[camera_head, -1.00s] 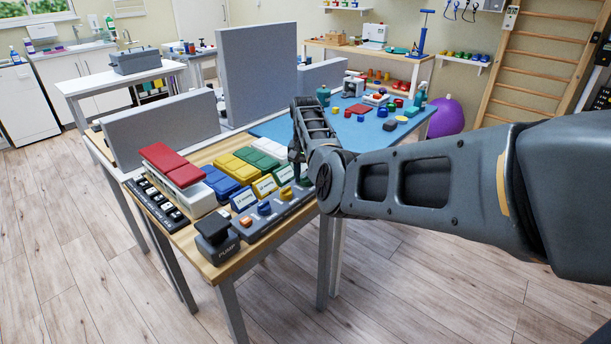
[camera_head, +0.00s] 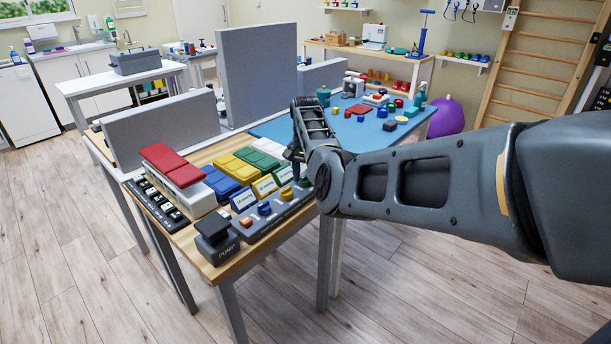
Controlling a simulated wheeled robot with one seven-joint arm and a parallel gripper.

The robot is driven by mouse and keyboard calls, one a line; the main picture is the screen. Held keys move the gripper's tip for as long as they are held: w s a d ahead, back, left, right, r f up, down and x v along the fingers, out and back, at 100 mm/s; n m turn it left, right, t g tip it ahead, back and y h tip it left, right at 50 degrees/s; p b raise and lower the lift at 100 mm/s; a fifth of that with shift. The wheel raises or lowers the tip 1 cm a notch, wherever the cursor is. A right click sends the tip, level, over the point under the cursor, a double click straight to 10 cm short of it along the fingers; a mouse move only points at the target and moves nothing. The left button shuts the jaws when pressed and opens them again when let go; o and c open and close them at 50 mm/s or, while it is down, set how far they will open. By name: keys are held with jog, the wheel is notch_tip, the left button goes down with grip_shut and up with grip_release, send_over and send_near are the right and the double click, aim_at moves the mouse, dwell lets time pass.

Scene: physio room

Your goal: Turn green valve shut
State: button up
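A grey valve panel (camera_head: 268,220) lies along the front right edge of the wooden table. An orange valve knob (camera_head: 246,222), a blue one (camera_head: 264,208) and a yellow one (camera_head: 285,193) show on it. The green valve is not visible; my arm and gripper cover the far right end of the panel. My gripper (camera_head: 298,172) points down over that end. Its fingertips are small, dark and partly hidden, so I cannot tell whether they are open or shut or touching a knob.
Label cards (camera_head: 264,186) stand just behind the knobs. A black pump box (camera_head: 217,238) sits at the panel's near end. Red (camera_head: 172,163), blue, yellow and green blocks fill the table behind. A grey divider (camera_head: 258,75) rises beyond.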

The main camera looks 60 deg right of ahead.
aim_at(306, 176)
jog(key=o, duration=0.3)
notch_tip(306, 176, up, 8)
jog(key=shift+f, duration=0.1)
dwell(0.5)
dwell(0.5)
